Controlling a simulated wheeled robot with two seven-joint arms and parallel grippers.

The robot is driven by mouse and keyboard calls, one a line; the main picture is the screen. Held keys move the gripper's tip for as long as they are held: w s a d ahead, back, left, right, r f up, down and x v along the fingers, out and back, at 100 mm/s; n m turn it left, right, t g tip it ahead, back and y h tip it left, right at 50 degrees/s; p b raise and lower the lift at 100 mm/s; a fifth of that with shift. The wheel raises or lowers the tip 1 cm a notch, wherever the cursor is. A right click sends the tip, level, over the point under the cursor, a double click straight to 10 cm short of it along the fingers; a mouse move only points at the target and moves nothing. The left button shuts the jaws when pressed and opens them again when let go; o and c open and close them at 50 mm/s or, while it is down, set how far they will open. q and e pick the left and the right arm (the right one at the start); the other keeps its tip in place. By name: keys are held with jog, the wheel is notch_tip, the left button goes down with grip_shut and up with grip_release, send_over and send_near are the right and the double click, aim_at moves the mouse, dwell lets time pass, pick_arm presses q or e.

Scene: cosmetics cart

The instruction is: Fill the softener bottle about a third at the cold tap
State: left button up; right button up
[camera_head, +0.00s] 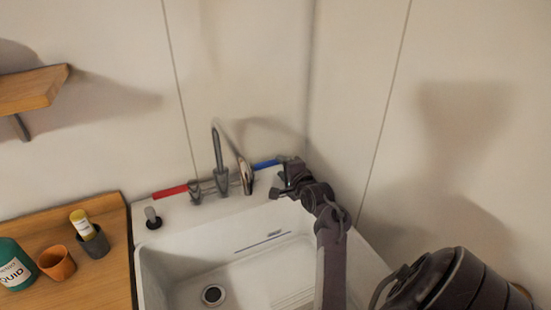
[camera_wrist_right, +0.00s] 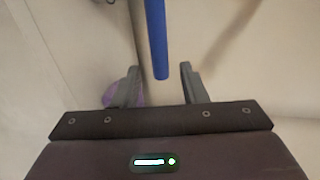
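The sink tap (camera_head: 218,150) has a grey curved spout, a red lever (camera_head: 170,191) on its left and a blue lever (camera_head: 266,164) on its right. My right gripper (camera_head: 284,178) is at the right end of the blue lever. In the right wrist view the blue lever (camera_wrist_right: 156,40) reaches down toward the gap between my open fingers (camera_wrist_right: 161,88), with space on both sides. A purple thing (camera_wrist_right: 109,97) shows partly behind the left finger; I cannot tell what it is. No softener bottle is recognisable. My left gripper is not in view.
The white sink basin (camera_head: 147,262) shows a round drain (camera_head: 213,295) and no bottle in its visible part. On the wooden counter (camera_head: 112,262) stand a green bottle (camera_head: 14,266), an orange cup (camera_head: 57,264) and a dark cup (camera_head: 95,244) holding a yellow-capped tube (camera_head: 80,222). A wall stands close on the right.

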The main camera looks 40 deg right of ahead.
aim_at(277, 163)
jog(key=x, duration=0.4)
jog(key=shift+w+d+f, duration=0.15)
jog(key=shift+w, duration=0.4)
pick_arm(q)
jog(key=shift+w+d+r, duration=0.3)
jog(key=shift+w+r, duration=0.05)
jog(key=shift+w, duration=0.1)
pick_arm(e)
grip_shut()
